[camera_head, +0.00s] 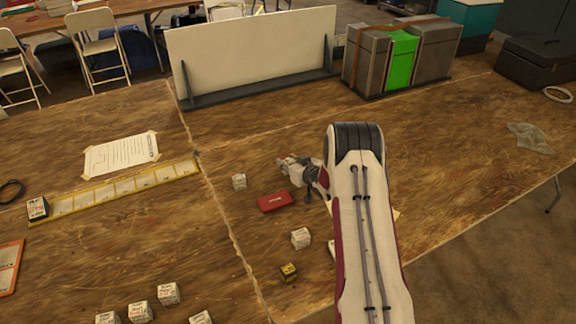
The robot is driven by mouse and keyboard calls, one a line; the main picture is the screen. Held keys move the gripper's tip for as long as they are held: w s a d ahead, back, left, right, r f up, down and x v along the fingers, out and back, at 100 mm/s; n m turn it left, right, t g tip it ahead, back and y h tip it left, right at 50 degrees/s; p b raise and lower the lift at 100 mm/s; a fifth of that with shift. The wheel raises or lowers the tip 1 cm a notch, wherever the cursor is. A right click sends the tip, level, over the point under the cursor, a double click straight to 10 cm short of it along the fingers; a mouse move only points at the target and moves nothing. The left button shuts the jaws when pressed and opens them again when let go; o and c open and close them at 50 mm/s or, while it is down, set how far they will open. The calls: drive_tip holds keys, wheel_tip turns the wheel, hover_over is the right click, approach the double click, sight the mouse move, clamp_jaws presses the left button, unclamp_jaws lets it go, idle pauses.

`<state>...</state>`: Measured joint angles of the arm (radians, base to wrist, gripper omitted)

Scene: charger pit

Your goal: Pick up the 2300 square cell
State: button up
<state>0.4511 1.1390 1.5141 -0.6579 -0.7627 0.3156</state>
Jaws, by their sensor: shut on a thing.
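My gripper (284,163) is near the middle of the table, at the end of my white arm, pointing left. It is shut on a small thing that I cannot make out. Several small white square cells with dark print lie on the table. The print is too small to read, so I cannot tell which is the 2300. A cell by my arm is partly hidden.
A red flat box (275,202) lies just below my gripper, and a yellow cube (289,271) nearer the front. A white panel (250,52) and a grey-green case (403,55) stand behind.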

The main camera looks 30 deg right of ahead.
sight(288, 159)
drive_tip(key=shift+r, duration=4.05)
